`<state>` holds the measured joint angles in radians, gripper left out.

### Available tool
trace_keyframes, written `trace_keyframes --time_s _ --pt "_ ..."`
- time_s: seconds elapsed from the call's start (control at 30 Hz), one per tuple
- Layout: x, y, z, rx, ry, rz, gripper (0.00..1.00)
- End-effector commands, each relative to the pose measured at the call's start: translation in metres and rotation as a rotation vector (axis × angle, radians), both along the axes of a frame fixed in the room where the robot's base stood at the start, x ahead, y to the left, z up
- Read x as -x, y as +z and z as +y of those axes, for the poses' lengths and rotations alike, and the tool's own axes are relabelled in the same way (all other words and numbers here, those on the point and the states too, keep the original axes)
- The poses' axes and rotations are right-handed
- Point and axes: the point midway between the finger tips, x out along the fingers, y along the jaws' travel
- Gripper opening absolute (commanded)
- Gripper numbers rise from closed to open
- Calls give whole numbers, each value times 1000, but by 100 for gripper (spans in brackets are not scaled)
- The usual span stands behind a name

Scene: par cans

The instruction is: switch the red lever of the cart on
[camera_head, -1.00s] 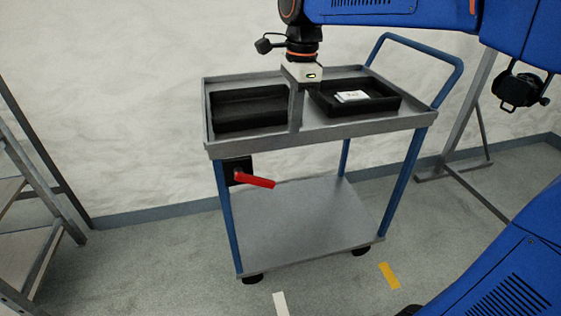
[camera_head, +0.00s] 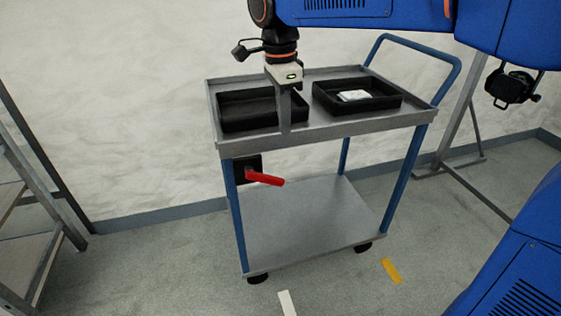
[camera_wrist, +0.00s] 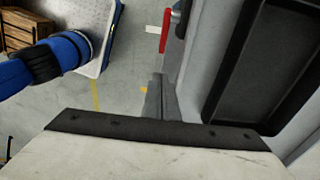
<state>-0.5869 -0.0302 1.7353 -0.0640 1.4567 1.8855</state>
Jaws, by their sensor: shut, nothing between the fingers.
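The cart (camera_head: 262,150) is a grey two-shelf trolley with blue legs and a blue push handle. Its red lever (camera_head: 266,179) sticks out from a black plate (camera_head: 246,168) under the top tray, near the left front leg, pointing right and slightly down. The lever also shows in the wrist view (camera_wrist: 165,31), beyond my fingers. My gripper (camera_head: 285,131) is shut and empty, pointing down in front of the tray's front edge, above and right of the lever, apart from it. The closed fingers also show in the wrist view (camera_wrist: 160,98).
Two black bins sit on the top tray: an empty left one (camera_head: 262,108) and a right one (camera_head: 385,101) holding a white labelled item (camera_head: 353,95). A metal rack (camera_head: 40,190) stands at the left. The lower shelf (camera_head: 310,220) is bare.

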Motion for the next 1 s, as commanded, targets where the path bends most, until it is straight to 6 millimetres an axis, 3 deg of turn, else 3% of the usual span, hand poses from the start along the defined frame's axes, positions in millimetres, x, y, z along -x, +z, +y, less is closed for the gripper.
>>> trace_keyframes --time_s 0.23,0.7,1.0 --pt "0 -22 -2 2 0 3 0" --pt "-1 -103 -7 1 0 2 0" --pt "3 -130 11 0 1 0 0"
